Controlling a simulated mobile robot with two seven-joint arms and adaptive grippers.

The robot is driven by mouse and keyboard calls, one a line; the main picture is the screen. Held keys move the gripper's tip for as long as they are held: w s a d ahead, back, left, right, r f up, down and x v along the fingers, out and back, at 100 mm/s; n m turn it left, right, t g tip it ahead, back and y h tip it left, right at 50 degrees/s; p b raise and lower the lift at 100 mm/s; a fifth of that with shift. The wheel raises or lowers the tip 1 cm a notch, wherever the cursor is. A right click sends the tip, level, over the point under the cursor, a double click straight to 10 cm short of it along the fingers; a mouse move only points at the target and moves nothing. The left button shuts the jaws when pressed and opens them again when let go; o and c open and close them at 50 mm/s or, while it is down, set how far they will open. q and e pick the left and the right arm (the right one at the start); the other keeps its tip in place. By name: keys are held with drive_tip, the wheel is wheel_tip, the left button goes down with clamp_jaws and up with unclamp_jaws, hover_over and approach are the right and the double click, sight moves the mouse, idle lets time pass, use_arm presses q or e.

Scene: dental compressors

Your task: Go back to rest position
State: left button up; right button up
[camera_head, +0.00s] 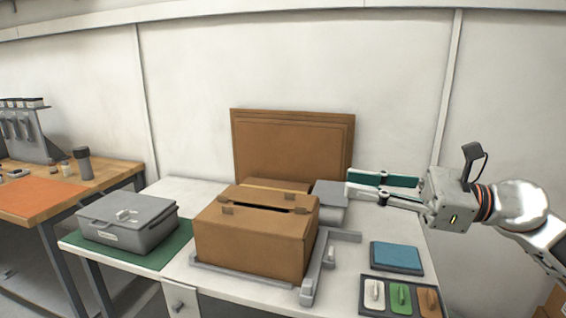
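My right gripper (352,182) reaches in from the right, above the back right of the white table (345,283). Its two fingers point left and stand apart, with a green face showing on the far one. I see nothing between them. The fingertips are to the right of the brown cardboard box (255,240) and do not appear to touch it. The box stands mid-table, its top flaps nearly closed with a dark slot between them. My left gripper is not in view.
A grey lidded case (128,222) sits on a green mat (172,257) at left. A grey fixture (328,262) borders the box. A blue pad (396,257) and a dark tray (374,311) of small tools lie at right. A brown panel (292,150) stands behind.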

drive_tip(key=d+f+m+t+h, duration=0.2)
drive_tip(key=f+m+t+h, duration=0.35)
drive_tip(key=f+m, duration=1.15)
drive_tip(key=d+f+m+t+h, duration=0.35)
drive_tip(key=f+m+t, duration=0.35)
drive_tip(key=f+m, duration=1)
drive_tip(key=s+d+f+m+g+h, duration=0.1)
drive_tip(key=s+f+m+g+h, duration=0.5)
drive_tip(key=s+f+m, duration=0.9)
drive_tip(key=s+f+g+p, duration=0.1)
drive_tip(key=s+f, duration=0.4)
drive_tip(key=f, duration=0.4)
drive_tip(key=shift+s, duration=0.3)
